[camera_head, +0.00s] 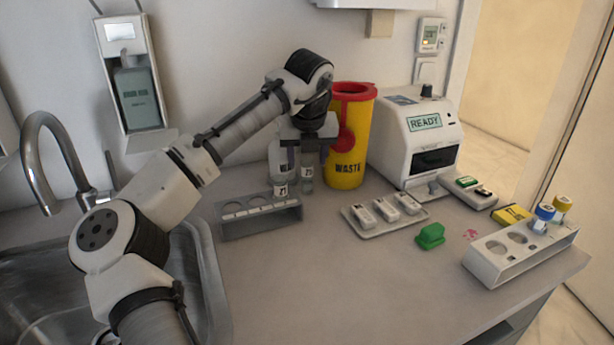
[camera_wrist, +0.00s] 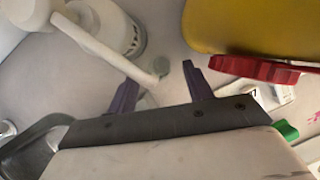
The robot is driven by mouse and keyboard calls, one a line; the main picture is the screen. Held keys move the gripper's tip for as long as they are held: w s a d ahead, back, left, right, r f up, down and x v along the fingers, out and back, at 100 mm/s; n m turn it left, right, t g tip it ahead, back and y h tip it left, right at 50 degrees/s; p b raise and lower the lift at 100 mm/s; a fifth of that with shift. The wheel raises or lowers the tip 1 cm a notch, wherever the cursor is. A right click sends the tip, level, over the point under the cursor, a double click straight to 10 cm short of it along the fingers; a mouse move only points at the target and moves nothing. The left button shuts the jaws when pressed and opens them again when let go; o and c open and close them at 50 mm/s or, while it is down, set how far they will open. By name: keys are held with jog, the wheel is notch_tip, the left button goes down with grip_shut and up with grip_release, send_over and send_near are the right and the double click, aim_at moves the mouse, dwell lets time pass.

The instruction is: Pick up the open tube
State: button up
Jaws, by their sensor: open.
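My gripper (camera_wrist: 158,84) points down over the back of the counter, left of the waste bin; its two purple fingers are apart with nothing clearly between them. Two capped tubes, blue (camera_head: 543,214) and yellow (camera_head: 561,207), stand in the right rack.
The grey rack (camera_head: 262,224) is left of centre. A yellow bin (camera_head: 346,150) stands close right of my gripper. A white pump bottle (camera_wrist: 125,38) is close by. A tray (camera_head: 368,231), green block (camera_head: 430,236), analyser (camera_head: 416,140) and white rack (camera_head: 520,262) are rightward. Front counter is clear.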

jog(key=shift+w+f, duration=0.15)
jog(key=shift+f, duration=0.15)
grip_shut()
jog(key=shift+r, duration=0.2)
